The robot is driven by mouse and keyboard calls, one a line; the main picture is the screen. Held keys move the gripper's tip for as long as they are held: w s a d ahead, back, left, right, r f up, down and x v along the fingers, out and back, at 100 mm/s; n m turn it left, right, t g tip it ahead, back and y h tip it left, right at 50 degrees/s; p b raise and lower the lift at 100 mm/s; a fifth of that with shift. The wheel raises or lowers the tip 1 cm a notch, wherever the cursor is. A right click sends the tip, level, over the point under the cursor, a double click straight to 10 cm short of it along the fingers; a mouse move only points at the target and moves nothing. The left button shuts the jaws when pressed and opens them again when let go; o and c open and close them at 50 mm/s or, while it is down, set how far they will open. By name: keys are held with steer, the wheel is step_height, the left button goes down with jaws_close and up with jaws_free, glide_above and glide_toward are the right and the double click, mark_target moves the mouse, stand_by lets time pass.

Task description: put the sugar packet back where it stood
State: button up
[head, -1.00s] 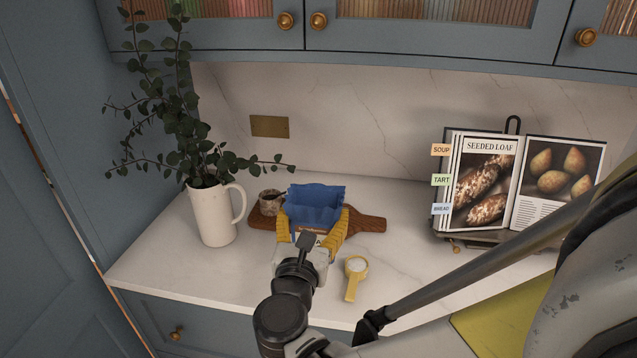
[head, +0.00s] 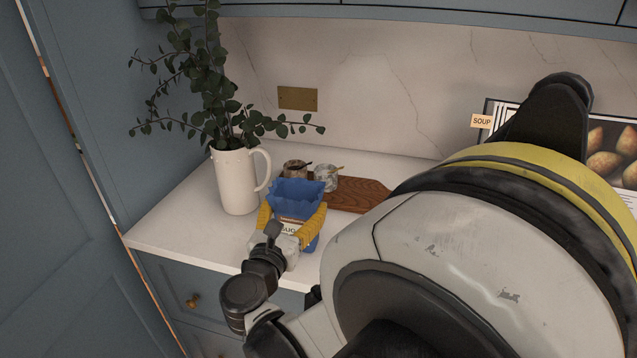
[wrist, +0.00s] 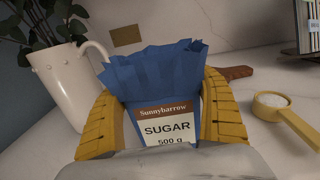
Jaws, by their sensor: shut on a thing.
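The sugar packet (head: 297,194) is blue with a crumpled open top and a brown and white label. In the wrist view its label reads "Sunnybarrow SUGAR 500 g" on the packet (wrist: 158,75). My gripper (head: 293,221) has its yellow fingers shut on both sides of the packet, which is upright. The fingers also show in the wrist view (wrist: 160,110). The packet is over the front left part of the white counter, right of the white jug. Its base is hidden, so I cannot tell whether it touches the counter.
The white jug (head: 235,180) with leafy stems stands close left. A wooden board (head: 358,194), a dark-filled jar (head: 294,169) and a second jar (head: 326,176) are behind. A yellow scoop (wrist: 277,104) lies right in the wrist view. My arm hides the right counter.

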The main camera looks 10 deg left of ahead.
steer(key=o, duration=1.3)
steer(key=shift+o, duration=0.2)
steer(key=shift+s+r, duration=0.15)
steer(key=shift+s, duration=0.05)
steer(key=s+p, duration=0.3)
steer(key=s, duration=0.8)
steer(key=shift+s+a, duration=0.3)
steer(key=shift+a, duration=0.1)
